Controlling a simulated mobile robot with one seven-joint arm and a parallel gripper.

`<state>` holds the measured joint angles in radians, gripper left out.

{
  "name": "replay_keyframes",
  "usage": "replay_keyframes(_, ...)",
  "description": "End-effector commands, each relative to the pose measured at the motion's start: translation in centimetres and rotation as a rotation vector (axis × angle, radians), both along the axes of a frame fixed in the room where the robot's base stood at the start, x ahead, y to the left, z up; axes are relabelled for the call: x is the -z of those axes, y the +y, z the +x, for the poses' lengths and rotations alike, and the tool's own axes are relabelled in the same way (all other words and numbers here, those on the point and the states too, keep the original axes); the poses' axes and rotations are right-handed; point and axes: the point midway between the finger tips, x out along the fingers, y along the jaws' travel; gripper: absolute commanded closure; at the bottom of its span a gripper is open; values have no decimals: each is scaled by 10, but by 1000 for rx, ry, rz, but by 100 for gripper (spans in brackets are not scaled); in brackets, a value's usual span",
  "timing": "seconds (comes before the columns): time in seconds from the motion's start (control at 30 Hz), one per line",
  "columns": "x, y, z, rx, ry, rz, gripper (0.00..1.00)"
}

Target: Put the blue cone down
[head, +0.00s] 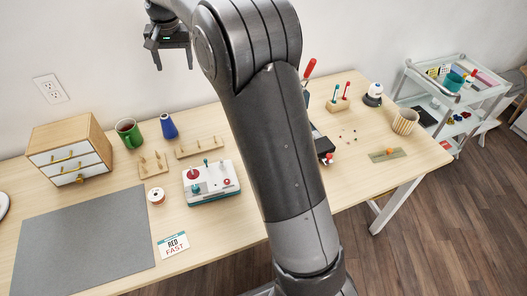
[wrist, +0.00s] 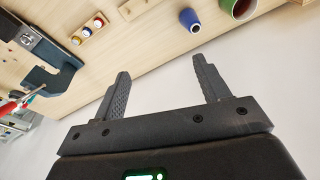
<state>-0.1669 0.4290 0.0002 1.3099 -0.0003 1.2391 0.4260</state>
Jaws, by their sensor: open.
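The blue cone (head: 168,126) stands upright on the table, just right of the green mug (head: 130,133) and behind the wooden peg racks. It also shows in the wrist view (wrist: 190,20), beside the mug at the upper right. My gripper (head: 173,62) is raised well above the table's back edge, up and near the wall, apart from the cone. In the wrist view its two fingers (wrist: 160,85) are spread with nothing between them.
A drawer cabinet (head: 70,152) stands left of the mug. A white control box (head: 211,184), a thread spool (head: 156,196) and a grey mat (head: 80,245) lie in front. My arm hides the table's middle. A woven cup (head: 405,121) stands at right, near a white cart (head: 450,100).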

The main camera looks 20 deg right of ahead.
Motion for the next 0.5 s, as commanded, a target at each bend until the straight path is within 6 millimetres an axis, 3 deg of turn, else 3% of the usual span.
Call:
replay_keyframes(0.03, -13, -8, -17, -7, -16, 0, 31)
replay_keyframes(0.2, -41, -30, -70, -43, -66, -5, 31)
replay_keyframes(0.5, -63, -64, -174, -104, -150, -24, 31)
